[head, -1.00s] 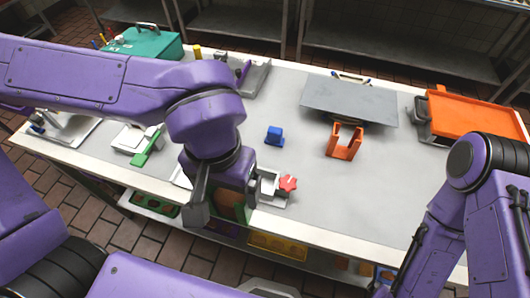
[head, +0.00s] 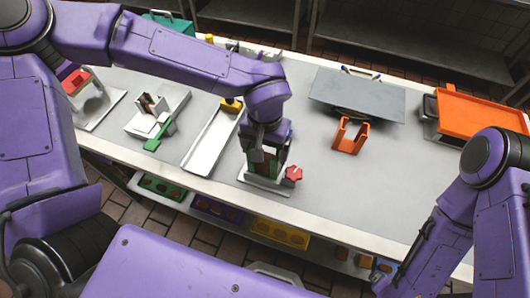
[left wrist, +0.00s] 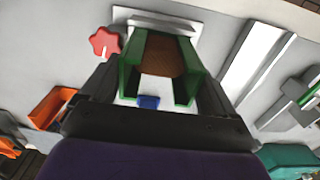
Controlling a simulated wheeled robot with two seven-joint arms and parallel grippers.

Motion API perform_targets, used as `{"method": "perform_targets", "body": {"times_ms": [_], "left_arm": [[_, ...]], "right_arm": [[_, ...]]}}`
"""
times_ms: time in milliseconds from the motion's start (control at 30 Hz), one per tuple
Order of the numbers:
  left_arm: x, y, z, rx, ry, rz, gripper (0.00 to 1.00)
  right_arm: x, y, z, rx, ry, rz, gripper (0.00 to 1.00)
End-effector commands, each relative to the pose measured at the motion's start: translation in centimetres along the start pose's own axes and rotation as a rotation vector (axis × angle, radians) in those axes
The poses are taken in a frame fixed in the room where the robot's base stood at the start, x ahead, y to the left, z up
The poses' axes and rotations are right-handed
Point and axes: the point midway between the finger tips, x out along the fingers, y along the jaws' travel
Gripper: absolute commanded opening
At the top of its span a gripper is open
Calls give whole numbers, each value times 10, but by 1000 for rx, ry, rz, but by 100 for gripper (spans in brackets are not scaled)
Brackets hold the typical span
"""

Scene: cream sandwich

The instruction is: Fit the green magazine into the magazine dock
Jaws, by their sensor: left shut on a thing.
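My left gripper (head: 262,150) is shut on the green magazine (head: 283,156) and holds it upright at the magazine dock. The dock is a pale base (head: 250,179) with a red star knob (head: 293,174) at its right. The left wrist view shows the magazine's green walls (left wrist: 130,80) between my fingers, with a brown slab (left wrist: 163,58) inside. The dock's pale plate (left wrist: 193,26) and red knob (left wrist: 104,42) show beyond it. A blue block (left wrist: 148,101) shows between the walls. I cannot tell whether the magazine is seated in the dock or just above it. My right gripper is out of view.
A long white tray (head: 206,150) lies left of the dock, and a white fixture with a green handle (head: 160,136) further left. An orange forked stand (head: 347,150), a grey plate (head: 356,95) and an orange tray (head: 480,112) are at right. The front right tabletop is clear.

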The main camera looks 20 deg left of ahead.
Motion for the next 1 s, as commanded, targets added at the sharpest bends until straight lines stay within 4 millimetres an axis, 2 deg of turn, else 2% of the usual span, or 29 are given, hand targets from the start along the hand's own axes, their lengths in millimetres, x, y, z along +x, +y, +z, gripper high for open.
{"method": "perform_targets", "body": {"times_ms": [100,200,567,600,633,867,1000], "left_arm": [[21,0,-3,1,-3,-3,36],[32,0,-3,2,-1,0,36],[36,0,-3,1,0,0,36],[37,0,-3,1,-1,-1,92],[37,0,-3,0,0,0,100],[37,0,-3,0,1,0,100],[20,0,-4,-1,4,1,100]], "right_arm": [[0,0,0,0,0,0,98],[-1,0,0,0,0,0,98],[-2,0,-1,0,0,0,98],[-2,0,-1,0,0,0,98],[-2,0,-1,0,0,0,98],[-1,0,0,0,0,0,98],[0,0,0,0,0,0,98]]}}
